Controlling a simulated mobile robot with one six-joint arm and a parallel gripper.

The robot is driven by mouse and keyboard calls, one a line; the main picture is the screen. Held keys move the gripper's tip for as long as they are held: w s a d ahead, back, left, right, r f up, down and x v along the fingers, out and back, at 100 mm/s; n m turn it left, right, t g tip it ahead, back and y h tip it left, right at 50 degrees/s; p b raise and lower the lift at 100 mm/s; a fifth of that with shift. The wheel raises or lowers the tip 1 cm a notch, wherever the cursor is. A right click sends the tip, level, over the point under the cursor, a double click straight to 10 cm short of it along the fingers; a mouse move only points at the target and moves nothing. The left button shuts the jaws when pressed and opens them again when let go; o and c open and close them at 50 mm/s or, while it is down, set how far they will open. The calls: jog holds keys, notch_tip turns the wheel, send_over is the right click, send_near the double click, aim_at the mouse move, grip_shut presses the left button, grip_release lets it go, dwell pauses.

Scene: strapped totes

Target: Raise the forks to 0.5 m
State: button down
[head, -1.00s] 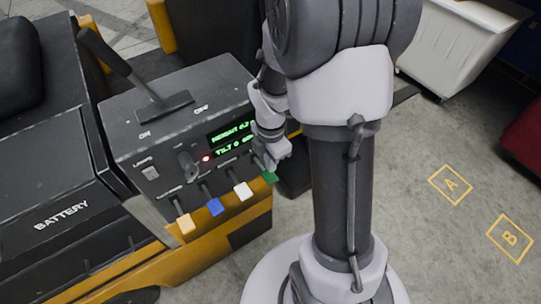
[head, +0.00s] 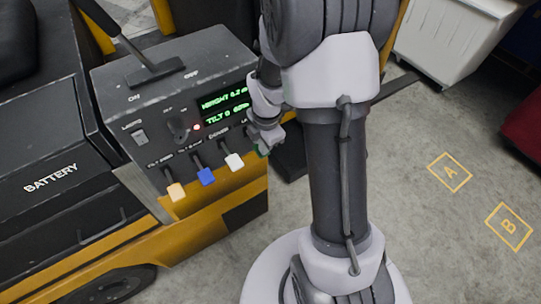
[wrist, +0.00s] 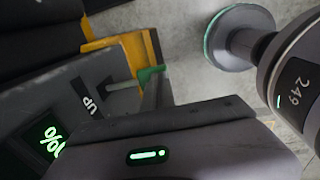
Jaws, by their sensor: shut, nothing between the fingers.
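The truck's control console (head: 150,110) stands at the left in the head view. The forks are not clearly seen.
A dark toggle (head: 178,129) and a red light sit left of the display. A large black handle (head: 120,40) rises from the console top. A white tote (head: 450,40) stands at the back right. Floor squares A (head: 449,172) and B (head: 508,226) are clear.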

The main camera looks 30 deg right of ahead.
notch_tip(320, 180, down, 3)
jog(key=shift+f+b, duration=0.1)
jog(key=shift+b, duration=0.4)
jog(key=shift+s, duration=0.15)
dwell(3.1)
